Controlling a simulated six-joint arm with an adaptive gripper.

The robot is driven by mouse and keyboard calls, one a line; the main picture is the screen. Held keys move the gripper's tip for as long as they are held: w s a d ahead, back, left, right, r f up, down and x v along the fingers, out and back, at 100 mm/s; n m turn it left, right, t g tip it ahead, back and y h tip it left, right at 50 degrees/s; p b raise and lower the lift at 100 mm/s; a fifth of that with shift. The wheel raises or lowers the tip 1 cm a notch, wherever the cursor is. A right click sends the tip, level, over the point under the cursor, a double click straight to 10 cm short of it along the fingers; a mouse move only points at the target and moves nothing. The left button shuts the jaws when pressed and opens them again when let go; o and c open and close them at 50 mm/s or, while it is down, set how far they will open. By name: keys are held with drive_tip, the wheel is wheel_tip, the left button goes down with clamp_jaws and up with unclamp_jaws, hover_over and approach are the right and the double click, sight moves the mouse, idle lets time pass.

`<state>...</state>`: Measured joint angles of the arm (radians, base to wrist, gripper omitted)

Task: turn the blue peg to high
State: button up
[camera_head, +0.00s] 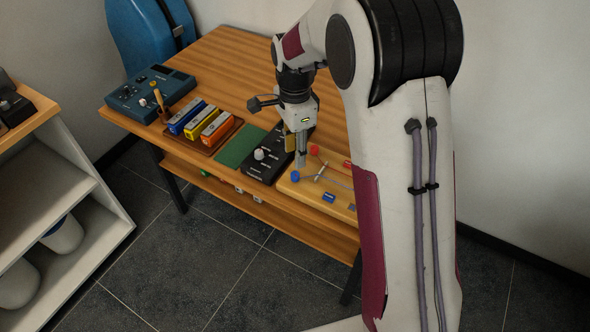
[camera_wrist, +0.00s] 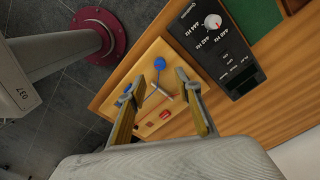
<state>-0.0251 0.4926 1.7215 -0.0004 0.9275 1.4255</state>
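The blue peg (camera_head: 295,176) stands at the near left end of a light wooden board (camera_head: 340,207). It also shows as a round blue knob in the wrist view (camera_wrist: 159,63), just beyond the gap between my fingertips. My gripper (camera_head: 301,160) points down above the board, close to the blue peg in the head view. In the wrist view my gripper (camera_wrist: 161,78) is open with nothing between its fingers. Contact with the peg cannot be seen. A red peg (camera_head: 314,150) stands farther back on the board. No high mark is readable.
A blue block (camera_head: 328,197) and a red block (camera_head: 347,164) sit on the board. A black box with a white knob (camera_head: 259,154) is close on its left. Farther left are a green mat (camera_head: 240,147), several coloured blocks on a tray, and a blue device (camera_head: 150,91).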

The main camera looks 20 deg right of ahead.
sight(295, 174)
drive_tip(key=shift+f, duration=0.1)
drive_tip(key=shift+f, duration=3.8)
clamp_jaws()
